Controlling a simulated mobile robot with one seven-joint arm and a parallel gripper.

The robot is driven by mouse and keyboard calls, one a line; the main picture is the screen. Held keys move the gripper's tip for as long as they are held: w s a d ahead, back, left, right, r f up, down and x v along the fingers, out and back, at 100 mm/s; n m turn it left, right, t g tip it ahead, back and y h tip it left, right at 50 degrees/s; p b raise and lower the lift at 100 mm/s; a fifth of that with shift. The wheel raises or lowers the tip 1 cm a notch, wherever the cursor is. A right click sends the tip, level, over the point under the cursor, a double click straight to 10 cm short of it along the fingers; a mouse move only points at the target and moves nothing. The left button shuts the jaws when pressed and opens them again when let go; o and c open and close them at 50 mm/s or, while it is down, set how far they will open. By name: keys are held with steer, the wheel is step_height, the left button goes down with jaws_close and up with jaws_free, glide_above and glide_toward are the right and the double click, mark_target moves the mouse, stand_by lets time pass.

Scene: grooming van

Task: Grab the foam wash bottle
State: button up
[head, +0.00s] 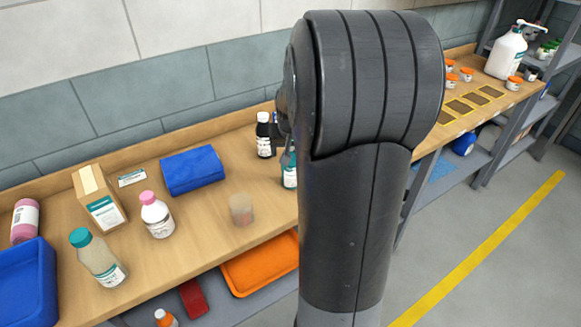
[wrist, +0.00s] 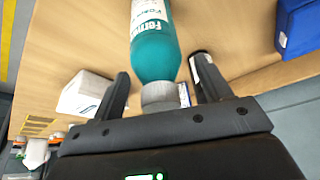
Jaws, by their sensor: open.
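The foam wash bottle is teal with a white label and a grey cap. In the wrist view the foam wash bottle (wrist: 154,50) is close, and the visible lettering includes "Foam". My gripper (wrist: 161,76) is open, with one finger on each side of the bottle's grey cap end. I cannot tell whether either finger touches it. In the head view the foam wash bottle (head: 290,171) stands on the bench, partly hidden by my arm.
A black bottle (head: 264,136) stands close behind-left of the foam wash bottle. A white box (wrist: 84,94) shows in the wrist view.

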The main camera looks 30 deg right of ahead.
steer(key=shift+c, duration=0.2)
steer(key=c, duration=1.5)
